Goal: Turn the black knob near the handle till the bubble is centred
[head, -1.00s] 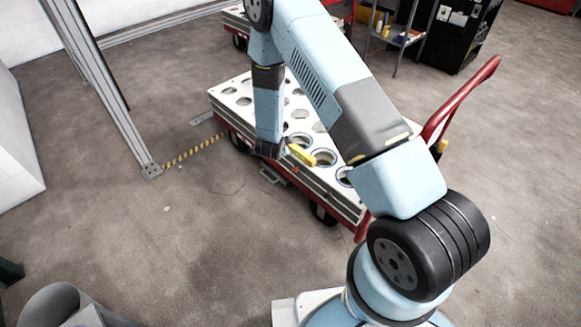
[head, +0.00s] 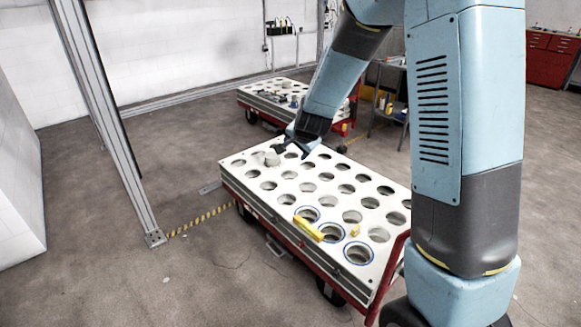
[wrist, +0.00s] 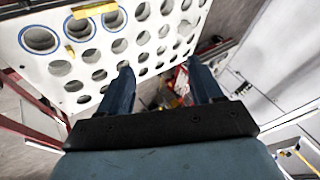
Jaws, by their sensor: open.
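A yellow bar (head: 308,228), which looks like a spirit level, lies on the near edge of the white cart top (head: 240,190) with round holes. It also shows at the top of the wrist view (wrist: 95,8); its bubble is too small to read. The cart's red handle (head: 388,268) is at the right end, partly hidden by my arm. I cannot make out the black knob. My gripper (head: 294,149) is over the far part of the cart, away from the yellow bar. In the wrist view its two fingers (wrist: 162,76) are apart with nothing between them.
A small yellow block (head: 355,231) lies near blue-ringed holes. A second cart (head: 262,98) stands behind. A metal post (head: 110,130) rises at left, with free floor between it and the cart.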

